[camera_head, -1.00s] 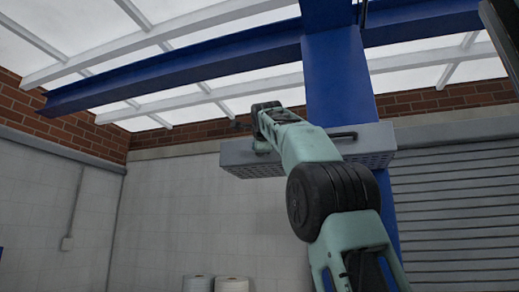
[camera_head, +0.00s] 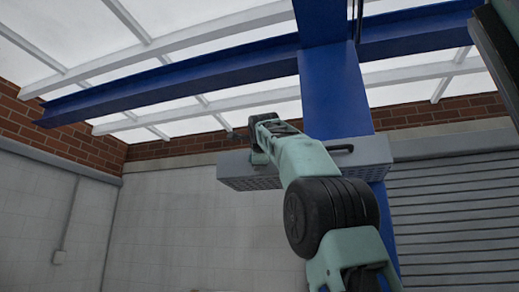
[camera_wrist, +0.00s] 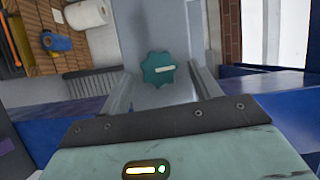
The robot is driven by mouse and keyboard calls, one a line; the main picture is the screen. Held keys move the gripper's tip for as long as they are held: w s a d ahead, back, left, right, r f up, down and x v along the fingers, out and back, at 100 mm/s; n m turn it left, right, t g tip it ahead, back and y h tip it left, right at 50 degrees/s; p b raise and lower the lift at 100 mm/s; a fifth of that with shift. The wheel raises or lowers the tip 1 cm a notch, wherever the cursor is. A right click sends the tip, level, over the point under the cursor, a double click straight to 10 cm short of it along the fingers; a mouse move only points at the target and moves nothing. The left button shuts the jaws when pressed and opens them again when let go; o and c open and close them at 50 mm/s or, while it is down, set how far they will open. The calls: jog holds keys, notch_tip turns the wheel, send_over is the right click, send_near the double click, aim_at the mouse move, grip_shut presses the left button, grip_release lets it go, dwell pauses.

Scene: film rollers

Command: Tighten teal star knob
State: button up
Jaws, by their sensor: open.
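The teal star knob (camera_wrist: 158,69) shows in the wrist view, with a pale bar-shaped mark across its face. It sits against a grey surface (camera_wrist: 150,25). My gripper (camera_wrist: 160,82) is open, with a grey finger to the left and another to the right of the knob in the picture. I cannot tell whether either finger touches it. In the head view my arm reaches up to a grey perforated box (camera_head: 235,182) by the blue column. The knob and fingertips cannot be made out there.
The blue column (camera_head: 337,95) and blue overhead beam (camera_head: 200,78) stand close around my arm. A grey shutter (camera_head: 445,215) is at right, and a tiled wall (camera_head: 165,235) at left. In the wrist view, a white roll (camera_wrist: 86,14) and a blue roll (camera_wrist: 57,42) lie at upper left.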

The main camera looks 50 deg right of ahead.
jog(key=b+v, duration=0.7)
jog(key=v, duration=0.9)
jog(key=shift+s+a, duration=0.2)
jog(key=shift+s, duration=0.05)
